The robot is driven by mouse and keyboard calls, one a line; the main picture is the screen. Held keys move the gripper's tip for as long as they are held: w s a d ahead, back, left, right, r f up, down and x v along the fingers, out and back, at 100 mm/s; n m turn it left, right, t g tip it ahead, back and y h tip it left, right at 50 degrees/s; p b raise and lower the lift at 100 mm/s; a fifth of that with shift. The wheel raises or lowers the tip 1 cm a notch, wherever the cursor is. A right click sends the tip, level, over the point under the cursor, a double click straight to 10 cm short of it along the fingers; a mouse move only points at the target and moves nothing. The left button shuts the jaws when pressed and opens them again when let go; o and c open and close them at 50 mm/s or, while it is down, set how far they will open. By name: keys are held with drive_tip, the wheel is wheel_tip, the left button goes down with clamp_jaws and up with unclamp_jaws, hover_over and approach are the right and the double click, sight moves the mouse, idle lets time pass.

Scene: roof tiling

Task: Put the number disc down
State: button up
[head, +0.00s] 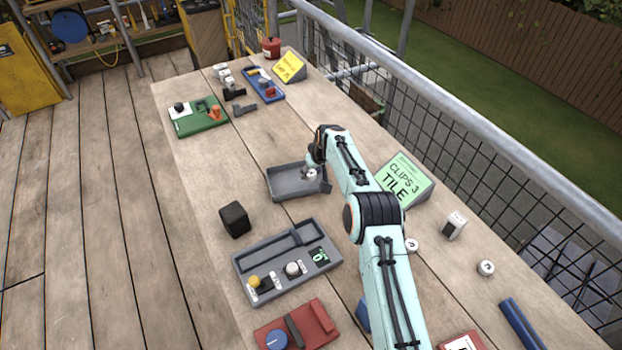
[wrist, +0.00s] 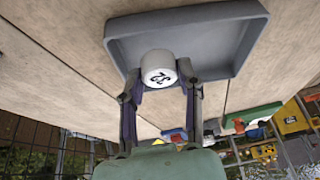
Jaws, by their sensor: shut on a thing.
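The number disc (wrist: 158,68) is a short white cylinder with a dark number on its face. In the wrist view it sits between the two fingertips of my gripper (wrist: 160,80), which is shut on it. Behind it in that view is a shallow grey tray (wrist: 118,45), its rim partly covered by the disc. In the head view the disc (head: 311,174) shows small and white at my gripper (head: 318,178), over the right part of the grey tray (head: 280,193). I cannot tell whether the disc touches the tray. The visible tray floor looks empty.
A black block (head: 235,219) and a grey panel with knobs (head: 285,284) stand nearer. A green sign reading "CLIPS 3 TILE" (head: 405,178) is to the right. Left of the tray is bare wood.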

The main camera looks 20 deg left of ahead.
sight(311, 186)
drive_tip(key=shift+w+a+f, duration=0.1)
drive_tip(key=shift+w+f, duration=0.05)
drive_tip(key=shift+f, duration=1.65)
drive_tip(key=shift+f, duration=0.1)
drive_tip(key=o, duration=0.5)
drive_tip(key=shift+o, duration=0.2)
